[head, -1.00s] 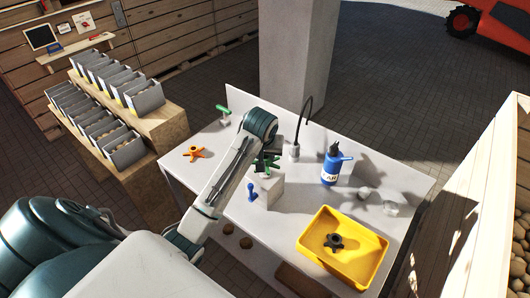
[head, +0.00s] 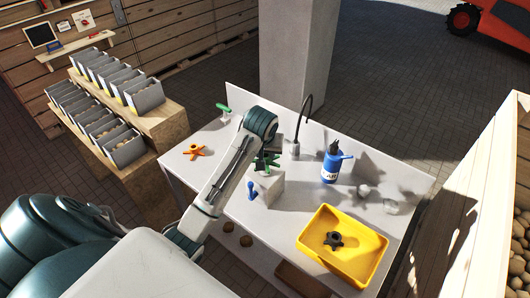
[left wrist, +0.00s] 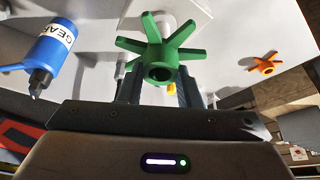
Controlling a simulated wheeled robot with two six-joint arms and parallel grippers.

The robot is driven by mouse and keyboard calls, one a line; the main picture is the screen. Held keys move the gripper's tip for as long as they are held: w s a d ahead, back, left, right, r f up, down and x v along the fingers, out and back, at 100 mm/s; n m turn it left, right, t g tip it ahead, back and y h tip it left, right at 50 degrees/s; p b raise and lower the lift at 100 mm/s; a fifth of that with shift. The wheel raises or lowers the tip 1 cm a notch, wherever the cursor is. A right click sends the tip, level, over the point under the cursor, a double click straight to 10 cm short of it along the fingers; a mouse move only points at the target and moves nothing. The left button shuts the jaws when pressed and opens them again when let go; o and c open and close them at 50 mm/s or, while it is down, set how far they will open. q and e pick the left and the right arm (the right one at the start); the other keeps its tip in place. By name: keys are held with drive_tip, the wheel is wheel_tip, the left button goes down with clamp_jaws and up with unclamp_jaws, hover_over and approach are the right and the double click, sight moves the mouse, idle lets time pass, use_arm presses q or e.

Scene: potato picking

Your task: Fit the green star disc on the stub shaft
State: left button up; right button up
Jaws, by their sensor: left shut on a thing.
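The green star disc (head: 268,161) is in my left gripper, just above or at the top of a pale block (head: 270,187) on the bench. In the left wrist view the green star disc (left wrist: 161,57) shows its arms and its round hub with an open bore facing the camera. My left gripper (left wrist: 160,90) is shut on it, with dark fingers either side of the hub. In the head view my left gripper (head: 272,150) is partly hidden by its own arm. I cannot make out the stub shaft clearly, nor whether the disc touches it. My right gripper is not in view.
An orange star disc (head: 194,152) lies at the bench's left. A blue peg-like thing (head: 252,190) stands beside the block. A blue bottle (head: 331,166) stands to the right. A yellow tray (head: 372,240) holds a dark star disc (head: 333,240). A thin black curved stem (head: 308,108) rises behind.

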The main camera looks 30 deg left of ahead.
use_arm(q)
drive_tip(key=shift+f+b, duration=0.4)
drive_tip(key=shift+f, duration=1.9)
drive_tip(key=o, duration=1.1)
drive_tip(key=shift+r, duration=0.1)
drive_tip(key=v, duration=1.1)
